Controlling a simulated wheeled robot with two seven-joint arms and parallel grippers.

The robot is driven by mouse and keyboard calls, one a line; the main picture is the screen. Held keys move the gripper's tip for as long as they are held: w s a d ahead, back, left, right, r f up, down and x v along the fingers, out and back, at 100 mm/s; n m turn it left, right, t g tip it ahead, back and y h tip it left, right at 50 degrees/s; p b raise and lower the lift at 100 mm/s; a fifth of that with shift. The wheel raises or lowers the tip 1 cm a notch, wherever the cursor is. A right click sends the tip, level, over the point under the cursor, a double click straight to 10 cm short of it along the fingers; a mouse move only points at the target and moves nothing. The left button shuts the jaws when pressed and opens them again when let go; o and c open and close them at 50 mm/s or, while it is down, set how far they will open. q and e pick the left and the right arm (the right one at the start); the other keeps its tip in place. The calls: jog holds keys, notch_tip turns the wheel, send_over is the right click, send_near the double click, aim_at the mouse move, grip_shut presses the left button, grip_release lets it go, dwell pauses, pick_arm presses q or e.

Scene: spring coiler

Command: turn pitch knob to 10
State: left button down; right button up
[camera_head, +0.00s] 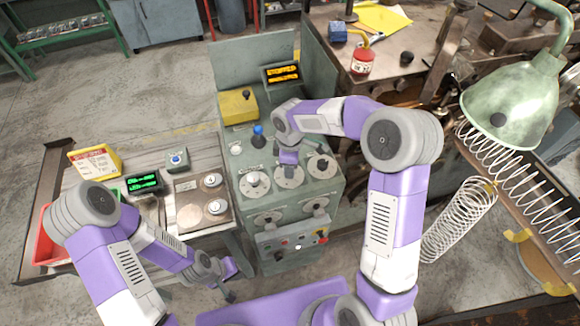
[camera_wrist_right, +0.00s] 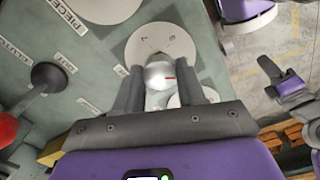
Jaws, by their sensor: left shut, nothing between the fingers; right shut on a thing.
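A grey control console (camera_head: 235,155) carries three round dials in a row. My right gripper (camera_head: 288,158) reaches down over the middle dial (camera_head: 289,177) and hides its knob in the head view. I cannot read the knob's label or setting. My left gripper (camera_head: 228,277) is shut and empty, low in front of the console and to its left.
Dials with knobs flank the middle one, at left (camera_head: 254,182) and right (camera_head: 321,166). A blue-topped lever (camera_head: 258,132) stands behind. An orange-lit display (camera_head: 283,74) reads STOPPED. A side table (camera_head: 165,150) holds a green-lit display (camera_head: 143,182). A lamp (camera_head: 510,100) and coiled springs (camera_head: 460,215) are at right.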

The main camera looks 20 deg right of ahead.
jog(key=m+b, duration=0.1)
jog(key=m, duration=0.4)
jog(key=shift+a+m+b, duration=0.1)
jog(key=shift+m+b, duration=0.2)
jog(key=shift+b, duration=0.05)
jog(key=m+b, duration=0.1)
jog(key=m, duration=0.4)
jog(key=shift+m, duration=0.4)
jog(key=o, duration=1.1)
jog(key=shift+c, duration=0.2)
notch_tip(320, 180, up, 8)
jog(key=shift+f+p, duration=0.2)
jog(key=shift+p, duration=0.1)
jog(key=shift+s, duration=0.1)
